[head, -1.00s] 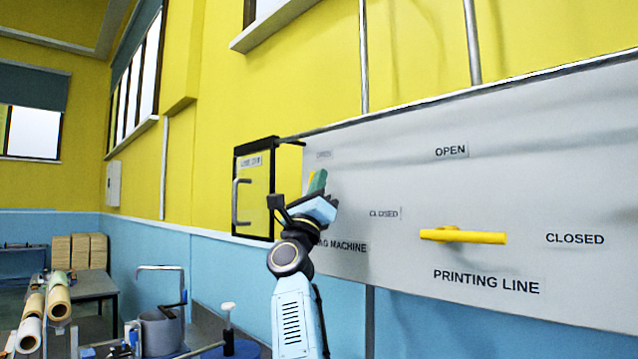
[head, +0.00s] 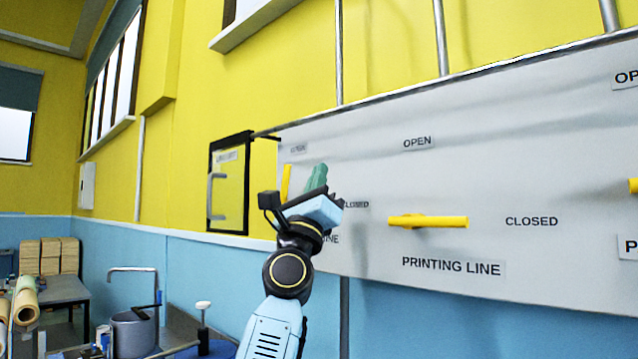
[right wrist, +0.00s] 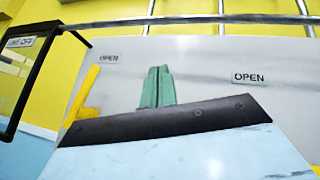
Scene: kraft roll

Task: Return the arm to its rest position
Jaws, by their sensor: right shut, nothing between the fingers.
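My right gripper (head: 317,178) is raised in front of the grey valve panel (head: 370,170), its green fingers together and empty. In the right wrist view the shut green fingers (right wrist: 157,86) point up the panel. A yellow handle (head: 286,182) stands upright just left of the fingers, partly behind my gripper; it also shows in the right wrist view (right wrist: 82,95), tilted in that picture. The fingers look apart from it. A second yellow handle (head: 428,221), above the PRINTING LINE label, lies horizontal toward CLOSED. My left gripper is out of view.
A black-framed yellow door (head: 229,184) with a grey pull handle is left of the panel. Below left are a sink tap (head: 132,270), a grey pot (head: 134,334), stacked boxes (head: 49,257) and paper rolls (head: 24,302). Another yellow handle (head: 633,186) is at the right edge.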

